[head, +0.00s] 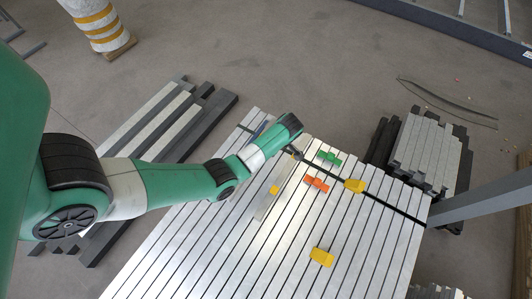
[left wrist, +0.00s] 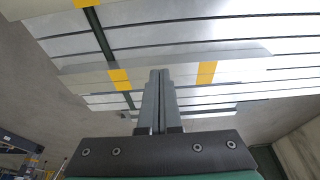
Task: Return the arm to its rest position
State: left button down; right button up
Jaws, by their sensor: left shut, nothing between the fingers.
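My left arm, green and white, reaches in from the left in the head view. Its left gripper (head: 295,154) is over the slatted silver table (head: 230,245), near the table's back part. In the left wrist view the left gripper (left wrist: 160,73) shows its two grey fingers pressed together, with nothing between them. A green piece (head: 330,157) and an orange piece (head: 317,184) lie on the table just right of the gripper. My right gripper is not in view.
Yellow blocks (head: 355,186) (head: 321,257) lie on the table. A small yellow piece (head: 275,190) is near a flat metal bar (head: 265,206). Stacked beams (head: 165,115) lie on the floor at left, more (head: 425,150) at right. A grey post (head: 480,203) stands at right.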

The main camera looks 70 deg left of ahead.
pick_arm(q)
jog(key=shift+v, duration=0.9)
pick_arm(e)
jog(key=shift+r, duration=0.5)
